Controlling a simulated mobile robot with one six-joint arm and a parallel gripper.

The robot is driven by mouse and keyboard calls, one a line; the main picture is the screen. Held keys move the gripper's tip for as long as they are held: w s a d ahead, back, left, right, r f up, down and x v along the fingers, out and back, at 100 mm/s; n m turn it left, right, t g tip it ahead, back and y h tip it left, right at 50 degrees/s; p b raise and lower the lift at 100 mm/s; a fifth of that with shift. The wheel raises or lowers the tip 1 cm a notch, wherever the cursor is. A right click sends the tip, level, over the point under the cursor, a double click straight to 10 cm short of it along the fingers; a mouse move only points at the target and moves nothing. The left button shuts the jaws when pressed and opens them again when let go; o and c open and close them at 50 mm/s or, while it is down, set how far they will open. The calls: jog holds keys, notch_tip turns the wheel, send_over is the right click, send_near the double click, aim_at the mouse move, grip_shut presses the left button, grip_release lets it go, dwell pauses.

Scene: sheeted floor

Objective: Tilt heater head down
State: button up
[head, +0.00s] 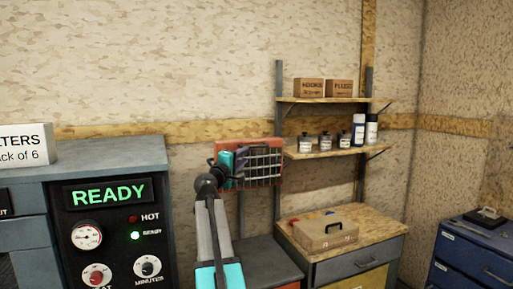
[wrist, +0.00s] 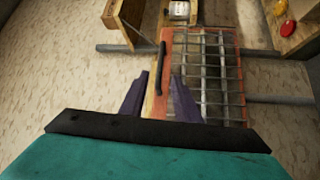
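The heater head (head: 262,163) is an orange-framed box with a wire grille, mounted in front of the wall in the head view. In the wrist view its grille and orange frame (wrist: 240,85) fill the right of centre. A black bar handle (wrist: 162,60) runs along the frame's left edge. My gripper (wrist: 159,76) is open, with its two purple fingers apart and pointing at the handle. The handle's near end appears between the fingertips; contact cannot be told. In the head view my gripper (head: 238,168) is at the heater's left side, partly hidden by my arm.
A grey panel reading READY (head: 108,195) stands at left. A workbench (head: 372,237) with a tan case (head: 325,231) is at right, under shelves (head: 335,150) with boxes, jars and bottles. A blue drawer cabinet (head: 470,255) stands far right.

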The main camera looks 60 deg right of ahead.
aim_at(254, 147)
jog(key=shift+w+d+r+p, duration=0.3)
jog(key=shift+d+p, duration=0.35)
jog(key=shift+d, duration=1.4)
jog(key=shift+w+d+r+p, duration=0.3)
jog(key=shift+d+p, duration=0.3)
jog(key=shift+d, duration=1.45)
jog(key=shift+w+d+r+p, duration=0.3)
jog(key=shift+d+p, duration=0.35)
jog(key=shift+d, duration=1.4)
